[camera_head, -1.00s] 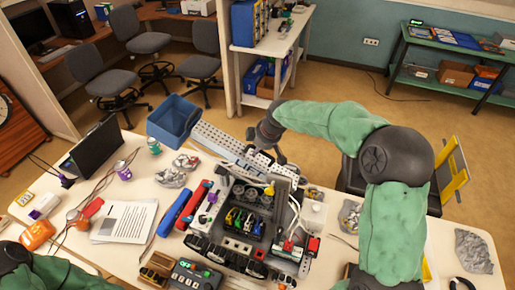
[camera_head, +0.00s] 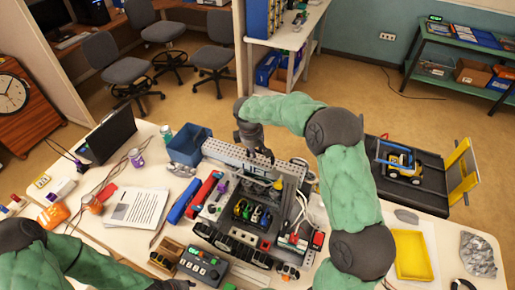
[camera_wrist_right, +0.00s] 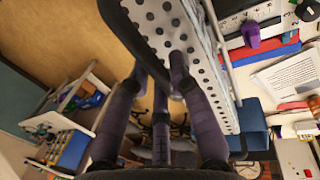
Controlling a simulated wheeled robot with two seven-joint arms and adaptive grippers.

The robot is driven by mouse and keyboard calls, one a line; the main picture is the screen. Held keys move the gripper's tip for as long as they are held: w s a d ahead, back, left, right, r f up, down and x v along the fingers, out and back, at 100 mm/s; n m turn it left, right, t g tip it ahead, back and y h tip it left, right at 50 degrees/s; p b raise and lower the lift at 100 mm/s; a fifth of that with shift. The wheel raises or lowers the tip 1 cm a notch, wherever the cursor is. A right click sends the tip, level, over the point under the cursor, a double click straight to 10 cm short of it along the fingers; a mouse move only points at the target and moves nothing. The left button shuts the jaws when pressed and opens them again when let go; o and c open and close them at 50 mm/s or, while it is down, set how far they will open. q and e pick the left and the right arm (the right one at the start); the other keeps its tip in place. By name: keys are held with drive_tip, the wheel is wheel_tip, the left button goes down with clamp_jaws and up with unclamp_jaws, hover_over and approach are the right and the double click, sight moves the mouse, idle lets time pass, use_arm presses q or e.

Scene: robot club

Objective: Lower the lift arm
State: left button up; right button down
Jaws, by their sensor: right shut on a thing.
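The lift arm is a long grey perforated beam (camera_head: 228,152) at the back of the dark tracked robot (camera_head: 238,216) on the table. In the head view it looks nearly flat, running from the left toward the right gripper. My right gripper (camera_head: 262,153) reaches down from behind onto the beam. In the right wrist view the beam (camera_wrist_right: 150,22) fills the upper middle, with the dark fingers (camera_wrist_right: 178,85) at its edge; the gripper is shut on it. The exact contact is partly hidden. My left arm crosses the lower left corner; its fingers are out of frame.
A blue bin (camera_head: 188,146) stands close to the beam's left end.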

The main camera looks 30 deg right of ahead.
sight(251, 162)
drive_tip(key=shift+f, duration=0.2)
drive_tip(key=c, duration=1.1)
unclamp_jaws()
drive_tip(key=shift+w, duration=0.1)
drive_tip(key=shift+r, duration=0.1)
drive_tip(key=v, duration=1.2)
